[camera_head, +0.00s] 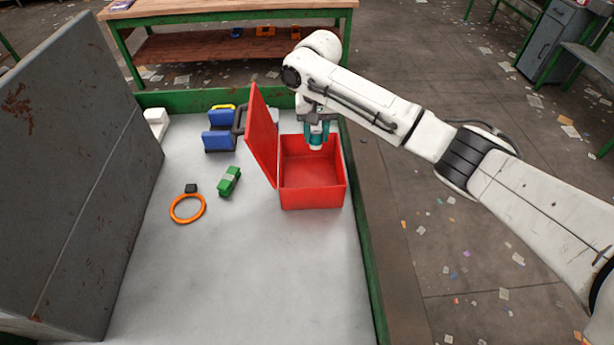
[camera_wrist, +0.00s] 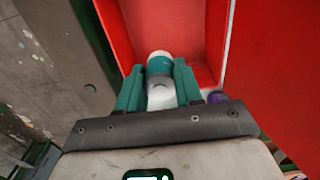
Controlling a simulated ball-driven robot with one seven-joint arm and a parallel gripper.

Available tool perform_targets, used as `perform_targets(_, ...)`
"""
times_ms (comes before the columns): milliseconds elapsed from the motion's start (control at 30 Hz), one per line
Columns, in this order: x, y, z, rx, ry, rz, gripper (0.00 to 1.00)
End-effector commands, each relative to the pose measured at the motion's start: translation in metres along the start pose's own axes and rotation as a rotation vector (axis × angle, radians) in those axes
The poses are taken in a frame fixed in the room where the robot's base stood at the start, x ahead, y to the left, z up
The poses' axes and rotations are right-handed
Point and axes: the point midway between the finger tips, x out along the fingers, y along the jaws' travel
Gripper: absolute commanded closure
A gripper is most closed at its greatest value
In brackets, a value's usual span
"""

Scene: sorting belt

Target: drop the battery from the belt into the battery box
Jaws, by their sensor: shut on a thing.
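The battery, a white cylinder with a teal band, shows in the wrist view (camera_wrist: 159,64) between my gripper's teal fingers. My gripper (camera_wrist: 160,88) is shut on it. How far the battery's lower end is from the box floor cannot be told.
The pale belt (camera_head: 240,270) has a green rim. Left of the box lie a green block (camera_head: 229,181), an orange ring (camera_head: 188,208) and a blue item (camera_head: 219,138). A tall grey panel (camera_head: 70,180) closes off the left. The belt in front of the box is clear.

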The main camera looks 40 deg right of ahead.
Motion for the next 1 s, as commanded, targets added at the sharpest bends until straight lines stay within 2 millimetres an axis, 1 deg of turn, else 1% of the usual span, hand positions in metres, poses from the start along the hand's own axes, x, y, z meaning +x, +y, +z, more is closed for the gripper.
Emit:
perform_targets(233, -0.001, 0.0, 0.0, 0.0, 0.0, 0.0, 0.99)
perform_targets(267, -0.001, 0.0, 0.0, 0.0, 0.0, 0.0, 0.62)
perform_targets(533, 0.0, 0.0, 0.0, 0.0, 0.0, 0.0, 0.36)
perform_targets(833, -0.002, 0.0, 0.0, -0.001, -0.001, 0.0, 0.35)
perform_targets(933, -0.01, -0.001, 0.0, -0.002, 0.001, -0.002, 0.35)
perform_targets(1000, -0.02, -0.001, 0.0, -0.002, 0.001, -0.002, 0.35)
